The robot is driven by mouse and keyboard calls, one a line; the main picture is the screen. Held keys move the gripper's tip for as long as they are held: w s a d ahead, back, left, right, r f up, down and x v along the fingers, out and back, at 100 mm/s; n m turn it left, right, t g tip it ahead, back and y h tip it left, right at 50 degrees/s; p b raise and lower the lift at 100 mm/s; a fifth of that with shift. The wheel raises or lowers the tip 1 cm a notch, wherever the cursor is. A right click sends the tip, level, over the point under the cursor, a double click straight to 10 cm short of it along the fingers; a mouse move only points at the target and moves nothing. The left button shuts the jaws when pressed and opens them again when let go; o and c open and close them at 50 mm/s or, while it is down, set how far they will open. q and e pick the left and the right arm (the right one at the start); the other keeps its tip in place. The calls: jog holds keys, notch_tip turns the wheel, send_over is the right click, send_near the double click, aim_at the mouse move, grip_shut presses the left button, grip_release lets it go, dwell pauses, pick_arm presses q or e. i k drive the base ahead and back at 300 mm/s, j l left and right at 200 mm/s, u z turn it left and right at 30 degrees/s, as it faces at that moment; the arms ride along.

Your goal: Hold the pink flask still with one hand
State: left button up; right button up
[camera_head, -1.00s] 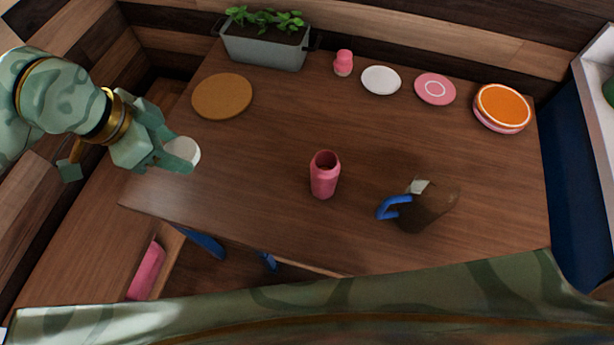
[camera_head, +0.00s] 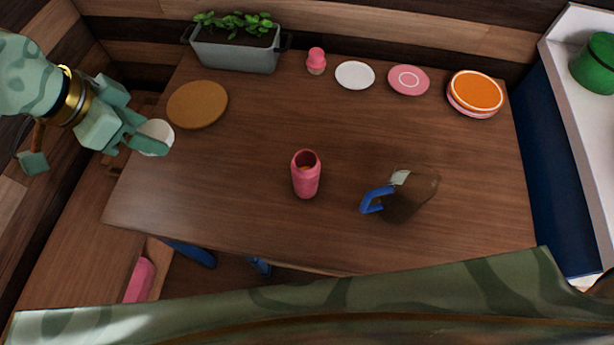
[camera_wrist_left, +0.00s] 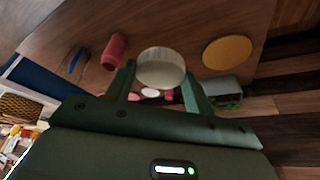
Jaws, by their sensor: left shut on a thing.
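The pink flask (camera_head: 306,178) stands upright and open-topped in the middle of the wooden table. It also shows left of my fingers in the left wrist view (camera_wrist_left: 113,50). My left gripper (camera_head: 142,138) is over the table's left end, well apart from the flask. It is shut on a white round thing (camera_head: 158,134), perhaps a cup or lid. In the left wrist view this white thing (camera_wrist_left: 162,66) sits between the two green fingers. My right gripper is not in view.
A dark see-through jug with a blue handle (camera_head: 374,199) stands right of the flask. A brown round board (camera_head: 197,105), planter (camera_head: 234,55), small pink-topped shaker (camera_head: 316,62) and several plates line the back. The table between flask and left gripper is clear.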

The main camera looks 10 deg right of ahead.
aim_at(305, 166)
jog(key=z, duration=1.7)
jog(key=k+j, duration=0.15)
jog(key=j, duration=0.2)
jog(key=k+j, duration=0.15)
jog(key=j, duration=0.2)
jog(key=k+j, duration=0.2)
jog(key=j, duration=0.2)
jog(key=k+j, duration=0.15)
jog(key=j, duration=0.2)
